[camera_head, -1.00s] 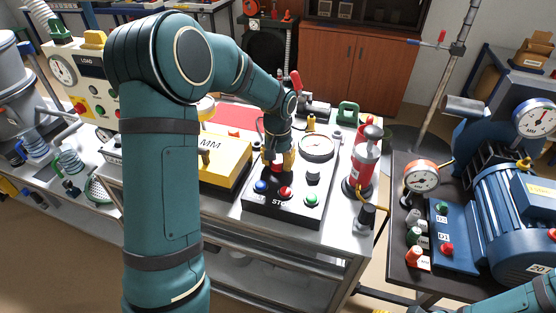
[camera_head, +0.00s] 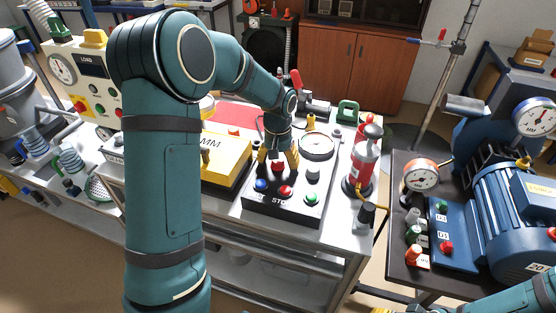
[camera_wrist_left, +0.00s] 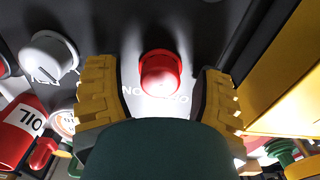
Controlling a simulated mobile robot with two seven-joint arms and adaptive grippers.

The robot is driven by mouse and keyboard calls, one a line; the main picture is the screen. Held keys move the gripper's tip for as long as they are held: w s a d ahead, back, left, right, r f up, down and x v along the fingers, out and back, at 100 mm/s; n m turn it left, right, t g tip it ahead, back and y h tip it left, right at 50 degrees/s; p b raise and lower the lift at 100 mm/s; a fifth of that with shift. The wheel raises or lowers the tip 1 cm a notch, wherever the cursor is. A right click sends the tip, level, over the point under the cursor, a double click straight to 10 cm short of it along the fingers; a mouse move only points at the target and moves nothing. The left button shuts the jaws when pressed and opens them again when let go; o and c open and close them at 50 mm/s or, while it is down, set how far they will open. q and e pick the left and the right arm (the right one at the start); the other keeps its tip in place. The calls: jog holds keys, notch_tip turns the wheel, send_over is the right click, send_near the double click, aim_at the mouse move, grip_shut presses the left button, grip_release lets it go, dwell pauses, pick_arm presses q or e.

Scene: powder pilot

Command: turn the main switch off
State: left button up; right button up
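The black control panel (camera_head: 262,209) stands on the middle bench, with a blue, a red and a green button along its front and a round gauge behind. My left gripper (camera_head: 278,166) points down over its back left part, with its yellow fingers spread. In the left wrist view a red knob (camera_wrist_left: 160,73) lies between the open fingers, with a gap on each side.
A yellow case (camera_head: 222,165) stands close left of the panel. A red oil bottle (camera_head: 362,160) stands to its right. A blue motor (camera_head: 518,215) and a small blue button panel (camera_head: 452,243) are on the right-hand table.

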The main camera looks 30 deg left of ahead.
pick_arm(q)
notch_tip(320, 180, up, 12)
dwell(0.6)
dwell(0.5)
